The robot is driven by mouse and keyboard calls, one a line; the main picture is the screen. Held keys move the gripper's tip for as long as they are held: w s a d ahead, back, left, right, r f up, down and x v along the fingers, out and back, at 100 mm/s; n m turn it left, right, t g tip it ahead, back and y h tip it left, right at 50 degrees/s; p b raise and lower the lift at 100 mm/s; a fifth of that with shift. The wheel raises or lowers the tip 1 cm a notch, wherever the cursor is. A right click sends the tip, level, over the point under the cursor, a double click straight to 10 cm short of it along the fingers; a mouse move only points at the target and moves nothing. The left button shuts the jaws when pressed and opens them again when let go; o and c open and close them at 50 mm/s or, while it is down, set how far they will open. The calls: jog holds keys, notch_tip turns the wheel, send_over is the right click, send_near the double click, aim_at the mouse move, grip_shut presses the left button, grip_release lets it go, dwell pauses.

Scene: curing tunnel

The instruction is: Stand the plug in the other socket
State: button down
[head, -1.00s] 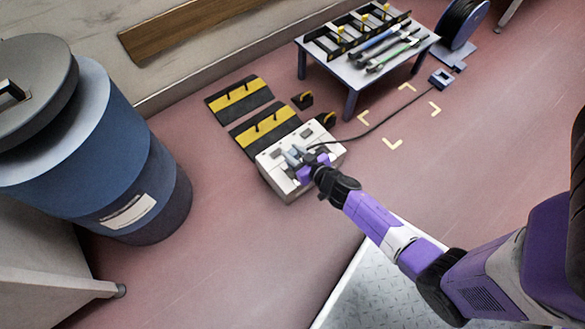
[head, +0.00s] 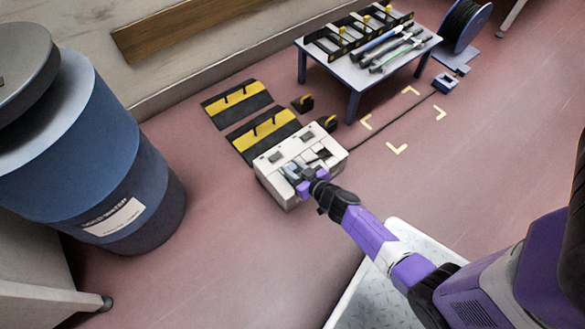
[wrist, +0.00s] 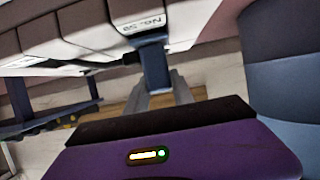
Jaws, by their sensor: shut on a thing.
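The white socket box (head: 284,195) stands on the floor in the middle of the head view, with grey and dark fittings on its top. My gripper (head: 295,176) is at the box's front top edge. In the wrist view my gripper (wrist: 162,96) is shut on a blue-grey block, which looks like the plug (wrist: 154,68). The plug is close against the box's labelled face in that view; whether it touches or sits in a socket I cannot tell. A dark cable (head: 395,122) runs along the floor to the box's right side.
A large blue drum (head: 75,145) stands at the left. Yellow-black ramp pieces (head: 262,132) lie behind the box. A low table (head: 356,74) with tools and a cable reel (head: 462,25) stand at the back right.

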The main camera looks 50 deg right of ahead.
jog(key=shift+f, duration=0.15)
jog(key=c, duration=1.1)
grip_release()
